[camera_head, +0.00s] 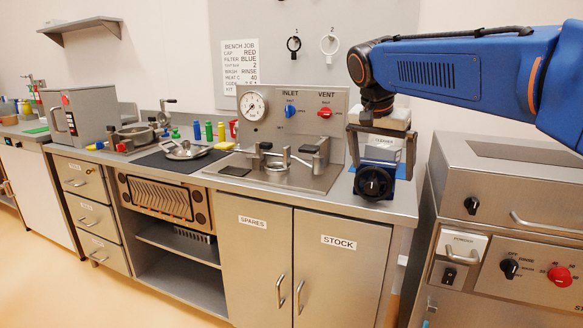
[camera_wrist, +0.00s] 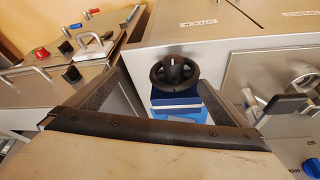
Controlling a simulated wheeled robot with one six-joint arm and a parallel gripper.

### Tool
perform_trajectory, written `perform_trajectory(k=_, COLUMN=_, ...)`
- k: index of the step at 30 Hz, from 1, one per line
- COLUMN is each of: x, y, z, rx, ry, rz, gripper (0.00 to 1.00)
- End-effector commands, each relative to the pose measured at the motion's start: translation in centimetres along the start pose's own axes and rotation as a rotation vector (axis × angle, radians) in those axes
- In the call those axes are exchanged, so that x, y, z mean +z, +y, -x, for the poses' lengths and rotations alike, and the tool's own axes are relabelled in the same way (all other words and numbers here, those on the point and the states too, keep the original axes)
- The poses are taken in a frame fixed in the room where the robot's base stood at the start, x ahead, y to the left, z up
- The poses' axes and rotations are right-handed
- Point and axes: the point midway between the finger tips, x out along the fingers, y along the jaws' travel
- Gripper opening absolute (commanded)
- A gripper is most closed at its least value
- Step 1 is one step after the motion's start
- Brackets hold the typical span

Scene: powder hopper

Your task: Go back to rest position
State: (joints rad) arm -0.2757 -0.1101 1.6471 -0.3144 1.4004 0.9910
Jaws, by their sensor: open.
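My gripper (camera_head: 381,160) points down over the right end of the bench. Its jaws are open, with one finger on each side of a blue block-shaped device with a white label (camera_head: 386,143). A black handwheel (camera_head: 375,184) is at the front of that device. In the wrist view, my gripper (camera_wrist: 163,80) shows two spread fingers with the handwheel (camera_wrist: 174,72) and blue block (camera_wrist: 176,100) seen between them. I cannot tell whether either finger touches the block. My blue arm reaches in from the upper right.
A steel plate with a gauge (camera_head: 253,106), blue INLET and red VENT knobs stands left of my gripper. A steel machine (camera_head: 500,215) with knobs and a handle stands close on the right. The bench (camera_head: 404,203) has little free top there; a wall board hangs behind.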

Motion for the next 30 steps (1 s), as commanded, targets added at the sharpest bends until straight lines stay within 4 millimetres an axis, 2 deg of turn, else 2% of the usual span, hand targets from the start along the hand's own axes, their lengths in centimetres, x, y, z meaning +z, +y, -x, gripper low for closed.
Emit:
perform_trajectory(k=5, x=1.4, y=2.4, z=-0.6, rx=-0.02, ry=-0.01, rz=0.051, gripper=1.0)
perform_trajectory(k=11, x=4.4, y=6.7, z=-1.9, rx=-0.059, ry=-0.022, rz=0.149, gripper=1.0)
perform_trajectory(k=21, x=12.5, y=15.1, z=-6.3, rx=-0.151, ry=-0.026, rz=0.363, gripper=1.0)
perform_trajectory(k=30, x=20.6, y=21.1, z=-11.5, rx=-0.227, ry=0.004, rz=0.532, gripper=1.0)
